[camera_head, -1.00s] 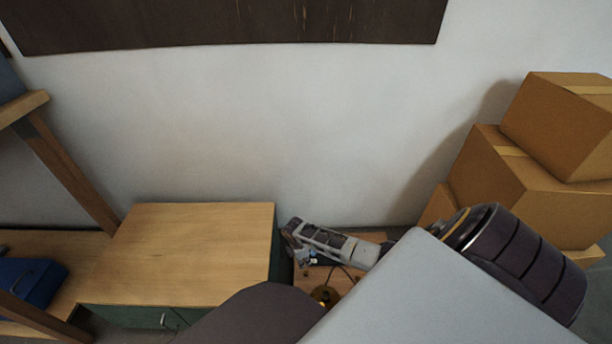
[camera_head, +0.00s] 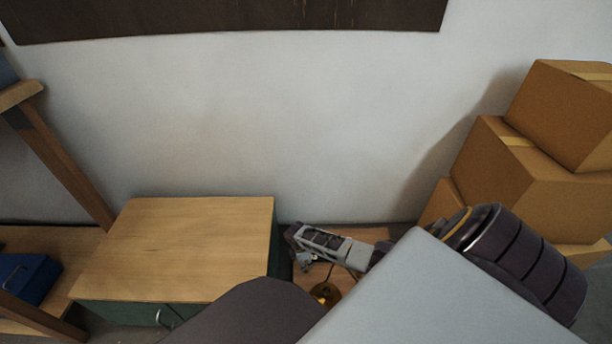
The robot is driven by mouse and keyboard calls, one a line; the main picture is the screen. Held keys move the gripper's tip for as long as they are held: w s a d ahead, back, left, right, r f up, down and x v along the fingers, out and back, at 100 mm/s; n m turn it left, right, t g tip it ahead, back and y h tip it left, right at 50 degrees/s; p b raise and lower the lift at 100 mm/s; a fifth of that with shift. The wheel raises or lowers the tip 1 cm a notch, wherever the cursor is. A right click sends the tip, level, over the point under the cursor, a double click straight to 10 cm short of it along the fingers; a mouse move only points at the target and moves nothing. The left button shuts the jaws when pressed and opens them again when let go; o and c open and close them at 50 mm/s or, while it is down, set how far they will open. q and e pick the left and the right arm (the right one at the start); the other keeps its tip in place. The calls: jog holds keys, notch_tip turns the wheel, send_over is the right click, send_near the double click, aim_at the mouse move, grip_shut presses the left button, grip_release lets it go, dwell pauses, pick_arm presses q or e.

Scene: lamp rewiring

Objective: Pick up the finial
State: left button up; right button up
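My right gripper (camera_head: 297,252) reaches in from the right, low over a small wooden surface (camera_head: 371,235) beside the cabinet. Its fingers point left and down. They are small and dark here, and I cannot tell whether they are open or shut, or whether they hold anything. A brass, rounded lamp part (camera_head: 326,293) with a thin dark cord stands just below the gripper, partly hidden by my own body. I cannot make out the finial for certain. My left gripper is not in view.
A wooden-topped green cabinet (camera_head: 190,245) stands close left of the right gripper, its top bare. Cardboard boxes (camera_head: 522,180) are stacked at the right. A blue toolbox (camera_head: 28,278) sits on a wooden shelf at the left. A white wall is behind.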

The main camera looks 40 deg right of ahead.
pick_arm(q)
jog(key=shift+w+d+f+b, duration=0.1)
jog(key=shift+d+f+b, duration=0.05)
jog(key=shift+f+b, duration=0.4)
pick_arm(e)
jog(key=shift+d+f, duration=0.15)
jog(key=shift+f, duration=0.85)
jog(key=shift+f, duration=0.1)
